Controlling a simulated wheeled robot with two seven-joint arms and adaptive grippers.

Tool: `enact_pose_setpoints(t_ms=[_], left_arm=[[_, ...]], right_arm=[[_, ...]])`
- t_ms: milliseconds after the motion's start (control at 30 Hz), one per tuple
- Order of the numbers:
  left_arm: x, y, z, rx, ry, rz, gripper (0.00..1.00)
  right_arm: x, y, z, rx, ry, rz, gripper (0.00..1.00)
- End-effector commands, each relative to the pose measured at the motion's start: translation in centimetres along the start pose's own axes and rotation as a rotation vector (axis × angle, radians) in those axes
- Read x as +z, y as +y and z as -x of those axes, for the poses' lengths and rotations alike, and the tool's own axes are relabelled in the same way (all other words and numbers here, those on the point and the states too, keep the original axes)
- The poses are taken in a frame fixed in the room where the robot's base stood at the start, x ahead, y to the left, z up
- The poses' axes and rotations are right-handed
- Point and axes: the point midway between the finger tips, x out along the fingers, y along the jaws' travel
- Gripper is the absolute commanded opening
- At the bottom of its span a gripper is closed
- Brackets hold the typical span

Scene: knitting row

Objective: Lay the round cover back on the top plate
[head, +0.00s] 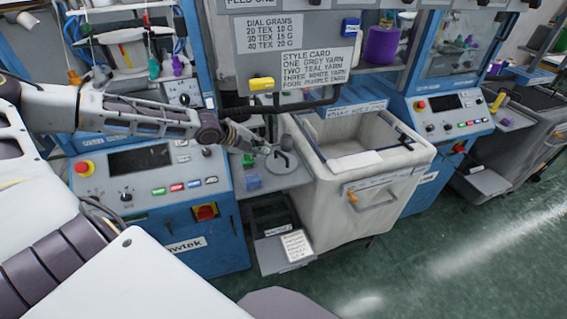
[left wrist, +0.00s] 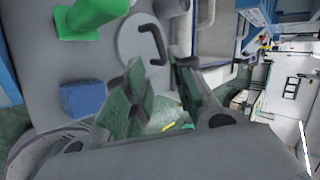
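The round cover (head: 281,163) is a grey disc with a dark arched handle. It lies on a small grey shelf plate (head: 292,180) between the blue machine and the white bin. The cover also shows at the top of the left wrist view (left wrist: 130,40), its handle just beyond my fingertips. I cannot tell whether that shelf is the top plate. My left gripper (head: 262,146) is just left of and above the cover. Its two fingers stand apart in the left wrist view (left wrist: 160,75), with nothing held between them. My right gripper is not in view.
The white bin (head: 345,195) is close on the right. A grey signboard (head: 285,45) with a black bar hangs above the gripper.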

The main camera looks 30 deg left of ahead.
Motion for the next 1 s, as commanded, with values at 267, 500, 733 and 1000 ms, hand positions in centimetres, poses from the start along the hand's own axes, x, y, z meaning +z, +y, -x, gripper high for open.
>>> enact_pose_setpoints(t_ms=[267,500,733,1000], left_arm=[[0.0,0.0,0.0,0.000,0.000,0.000,0.26],[0.0,0.0,-0.3,-0.002,0.000,-0.001,0.26],[-0.1,0.0,-1.1,-0.004,0.001,-0.001,0.26],[-0.1,0.0,-2.0,-0.004,0.001,-0.001,0.26]], right_arm=[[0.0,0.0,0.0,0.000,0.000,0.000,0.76],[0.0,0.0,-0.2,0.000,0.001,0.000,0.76],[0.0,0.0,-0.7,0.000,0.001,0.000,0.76],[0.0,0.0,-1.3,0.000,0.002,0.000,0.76]])
